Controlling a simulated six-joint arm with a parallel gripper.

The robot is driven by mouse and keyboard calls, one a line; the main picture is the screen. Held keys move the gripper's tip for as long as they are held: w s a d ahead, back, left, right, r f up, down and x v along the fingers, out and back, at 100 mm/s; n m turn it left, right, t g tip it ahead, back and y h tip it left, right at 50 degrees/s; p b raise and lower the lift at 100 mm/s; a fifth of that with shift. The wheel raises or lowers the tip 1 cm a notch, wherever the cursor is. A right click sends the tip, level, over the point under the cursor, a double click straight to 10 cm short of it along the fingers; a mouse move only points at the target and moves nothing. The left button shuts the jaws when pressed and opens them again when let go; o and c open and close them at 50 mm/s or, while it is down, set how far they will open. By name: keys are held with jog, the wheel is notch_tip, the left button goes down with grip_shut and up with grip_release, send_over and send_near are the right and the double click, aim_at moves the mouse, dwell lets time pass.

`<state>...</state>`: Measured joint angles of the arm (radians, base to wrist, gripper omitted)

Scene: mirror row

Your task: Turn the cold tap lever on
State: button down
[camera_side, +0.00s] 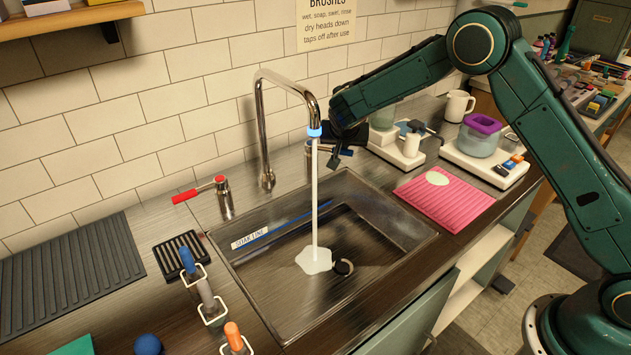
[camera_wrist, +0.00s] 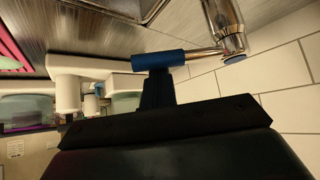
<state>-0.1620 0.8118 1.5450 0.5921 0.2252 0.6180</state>
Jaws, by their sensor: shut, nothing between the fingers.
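The cold tap has a chrome body (camera_wrist: 222,20) and a lever with a blue grip (camera_wrist: 160,60), which points left in the wrist view. In the side view the tap (camera_side: 310,150) is partly hidden behind the water stream and my gripper (camera_side: 338,152). My gripper is shut and empty. In the wrist view its dark fingers (camera_wrist: 157,88) are right at the blue grip and overlap its lower edge; I cannot tell whether they press on it. Water (camera_side: 314,200) runs from the chrome spout (camera_side: 314,112) into the sink (camera_side: 260,270).
The hot tap with a red lever (camera_side: 198,190) stands left of the spout. Brushes with blue, grey and orange handles (camera_side: 233,336) stand at the sink's front left. A pink mat (camera_side: 455,205) and white scales (camera_side: 485,168) are right of the sink. The tiled wall is close behind.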

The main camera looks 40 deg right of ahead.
jog(key=shift+a+f, duration=0.1)
jog(key=shift+f, duration=0.05)
dwell(0.3)
jog(key=shift+w+d+r, duration=0.25)
jog(key=shift+w+d, duration=0.25)
jog(key=shift+d, duration=0.25)
jog(key=shift+w+d+r, duration=0.2)
jog(key=shift+w+d, duration=0.25)
jog(key=shift+d, duration=0.25)
jog(key=w+v, duration=0.1)
jog(key=v, duration=0.8)
jog(key=shift+a+r, duration=0.5)
jog(key=shift+s, duration=0.1)
